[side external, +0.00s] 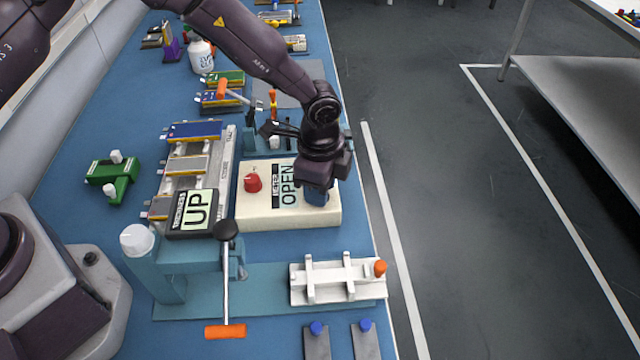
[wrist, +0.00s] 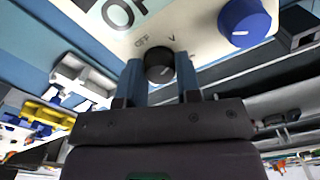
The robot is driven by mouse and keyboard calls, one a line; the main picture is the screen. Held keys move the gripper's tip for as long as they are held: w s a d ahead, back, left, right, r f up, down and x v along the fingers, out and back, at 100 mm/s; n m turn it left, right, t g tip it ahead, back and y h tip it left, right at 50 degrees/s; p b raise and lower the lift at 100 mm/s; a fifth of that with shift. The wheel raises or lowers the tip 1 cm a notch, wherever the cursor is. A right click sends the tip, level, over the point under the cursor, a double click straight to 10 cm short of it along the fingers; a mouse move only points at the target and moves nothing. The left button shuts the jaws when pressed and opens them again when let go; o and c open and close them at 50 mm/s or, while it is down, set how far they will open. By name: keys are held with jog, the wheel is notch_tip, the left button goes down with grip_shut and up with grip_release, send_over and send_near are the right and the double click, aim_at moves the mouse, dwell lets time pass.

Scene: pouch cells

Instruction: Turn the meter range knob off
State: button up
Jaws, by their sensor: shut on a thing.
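The meter is a cream box (side external: 262,217) lying on the blue bench, with a display reading OPEN (side external: 288,186) and a red knob (side external: 252,183) on its top. My gripper (side external: 317,198) is low over the right end of the box. In the wrist view its two blue fingers stand either side of a black range knob (wrist: 159,66) and are shut on it. The labels OFF and V are printed beside this knob. In the side view my gripper hides the black knob.
A blue knob (wrist: 245,22) is on the box beside the black one. A display reading UP (side external: 195,212) and a lever press with an orange handle (side external: 225,332) stand in front. A white fixture (side external: 330,282) is nearby. Cell trays (side external: 185,165) lie left of the meter.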

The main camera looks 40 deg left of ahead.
jog(key=n, duration=1.3)
jog(key=shift+n, duration=0.4)
dwell(0.4)
jog(key=o, duration=0.9)
jog(key=shift+r, duration=0.1)
notch_tip(320, 180, up, 13)
jog(key=shift+f, duration=0.1)
